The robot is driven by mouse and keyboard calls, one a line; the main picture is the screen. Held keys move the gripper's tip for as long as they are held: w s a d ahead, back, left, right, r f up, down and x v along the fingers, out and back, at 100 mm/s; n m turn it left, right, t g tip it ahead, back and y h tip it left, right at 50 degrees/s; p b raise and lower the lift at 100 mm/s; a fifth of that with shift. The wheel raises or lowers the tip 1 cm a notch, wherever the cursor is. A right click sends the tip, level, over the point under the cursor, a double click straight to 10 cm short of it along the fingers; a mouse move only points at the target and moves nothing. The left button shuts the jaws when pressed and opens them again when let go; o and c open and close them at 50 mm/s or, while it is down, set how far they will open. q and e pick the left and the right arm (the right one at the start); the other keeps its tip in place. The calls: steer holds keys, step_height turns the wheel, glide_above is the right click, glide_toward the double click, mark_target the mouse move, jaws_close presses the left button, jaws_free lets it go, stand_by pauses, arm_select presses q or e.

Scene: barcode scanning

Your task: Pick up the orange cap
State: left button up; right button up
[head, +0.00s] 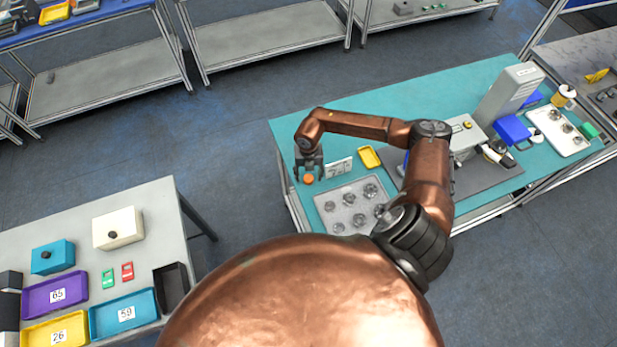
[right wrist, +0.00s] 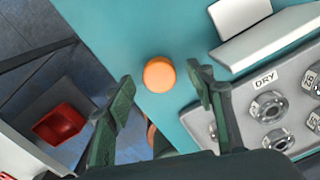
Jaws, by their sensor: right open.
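The orange cap (head: 308,179) lies on the teal tabletop (head: 420,103) near its left edge. It also shows in the right wrist view (right wrist: 159,74) as a round orange disc. My right gripper (head: 309,170) is above the cap and points down. In the right wrist view my right gripper (right wrist: 160,95) is open, with one finger on each side of the cap's position and nothing between them. The cap appears just beyond the fingertips. My left gripper is not in view.
A grey tray (head: 325,199) with several round metal parts, marked DRY, lies right of the cap. A white numbered stand (head: 339,167) and a yellow tray (head: 369,158) are close by. A grey box machine (head: 509,96) stands at the right. The table edge is close on the left.

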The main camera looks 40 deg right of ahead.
steer(key=shift+f, duration=0.3)
steer(key=shift+c, duration=0.6)
steer(key=c, duration=0.9)
steer(key=shift+r, duration=0.1)
